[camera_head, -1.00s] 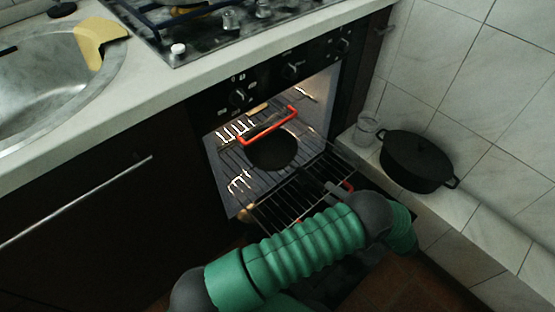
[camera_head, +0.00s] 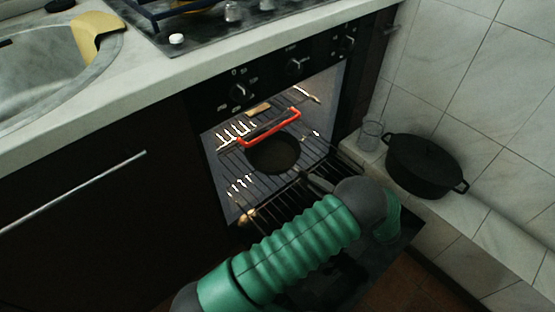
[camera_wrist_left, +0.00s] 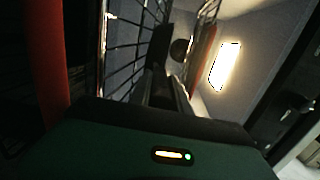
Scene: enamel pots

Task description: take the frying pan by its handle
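The dark round frying pan (camera_head: 275,155) lies on the wire rack inside the open, lit oven. A dark, narrow part near the pan's front right edge could be its handle or my finger; I cannot tell which. My left arm reaches in from below, and its gripper (camera_head: 318,183) is at the oven opening, close to the pan and largely hidden by my wrist. In the left wrist view the dark gripper fingers (camera_wrist_left: 165,90) point into the oven beside the rack. Dark shapes lie between and beyond them. Whether they touch the handle is unclear. My right gripper is out of view.
A red bar (camera_head: 270,128) crosses behind the pan. The oven rack (camera_head: 265,205) extends towards the front. The counter and hob are above.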

